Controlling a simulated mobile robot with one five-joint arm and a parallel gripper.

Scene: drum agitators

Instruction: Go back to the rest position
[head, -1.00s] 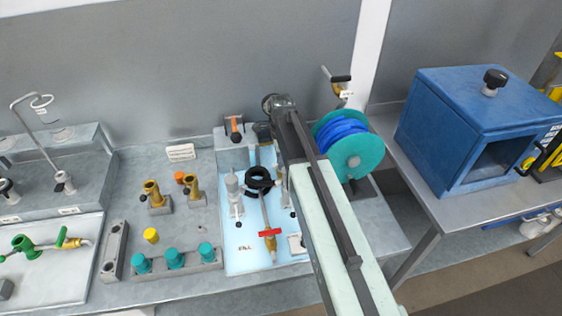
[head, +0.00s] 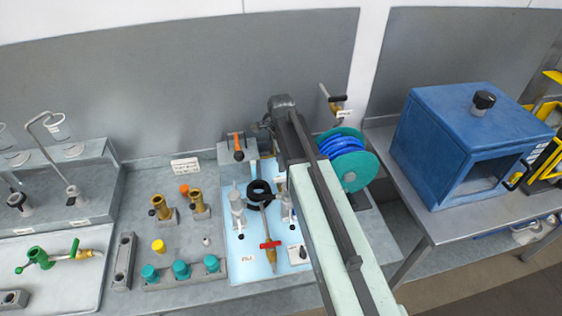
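My arm (head: 335,230) reaches from the bottom edge up to a dark joint (head: 283,103) in the middle of the head view. Its place in the picture is over the right part of a light blue panel (head: 240,268). My gripper cannot be made out; no fingertips show. No held object shows either.
On the panel are a black ring (head: 259,190) and a red-handled valve (head: 271,246). A teal and blue reel (head: 352,170) is right of my arm. A blue box (head: 430,150) stands on the right table. Brass fittings (head: 198,202) and teal knobs (head: 181,270) are left.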

